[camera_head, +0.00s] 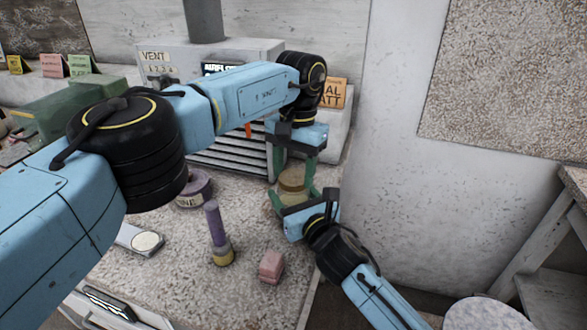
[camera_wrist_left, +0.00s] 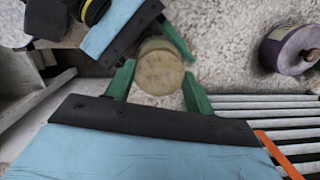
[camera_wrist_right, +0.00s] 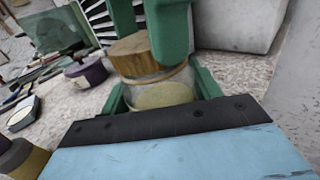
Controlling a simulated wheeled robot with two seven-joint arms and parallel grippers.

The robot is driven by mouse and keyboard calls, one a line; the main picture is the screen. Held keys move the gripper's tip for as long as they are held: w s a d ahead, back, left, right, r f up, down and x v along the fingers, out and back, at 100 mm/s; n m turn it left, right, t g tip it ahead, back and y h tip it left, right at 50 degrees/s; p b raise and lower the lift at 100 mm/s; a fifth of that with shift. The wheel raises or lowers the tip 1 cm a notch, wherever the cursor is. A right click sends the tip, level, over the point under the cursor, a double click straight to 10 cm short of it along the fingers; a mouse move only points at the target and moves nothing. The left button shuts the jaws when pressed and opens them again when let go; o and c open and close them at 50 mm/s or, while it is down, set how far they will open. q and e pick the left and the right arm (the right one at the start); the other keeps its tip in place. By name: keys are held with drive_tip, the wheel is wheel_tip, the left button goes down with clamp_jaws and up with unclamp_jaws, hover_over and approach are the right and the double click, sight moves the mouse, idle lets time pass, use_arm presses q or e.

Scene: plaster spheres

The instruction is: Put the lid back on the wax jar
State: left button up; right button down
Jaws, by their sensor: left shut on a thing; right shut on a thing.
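The wooden lid (camera_wrist_right: 130,54) sits at the mouth of the wax jar (camera_wrist_right: 162,94), a clear jar with a band around it and yellowish wax. In the head view the lid (camera_head: 291,176) is partly hidden by green fingers. My left gripper (camera_head: 291,168) comes down from above and is shut on the lid, whose round top (camera_wrist_left: 160,68) faces the left wrist camera. My right gripper (camera_wrist_right: 160,92) is shut on the jar from the side, below the left fingers. Lid and jar look in line and touching; I cannot tell whether the lid is fully seated.
A louvred vent box (camera_head: 230,155) stands close behind. The bench's right edge is close to the jar.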

use_arm(q)
drive_tip(key=shift+r, duration=0.1)
drive_tip(key=o, duration=1)
drive_tip(key=shift+r, duration=2.25)
drive_tip(key=shift+c, duration=0.3)
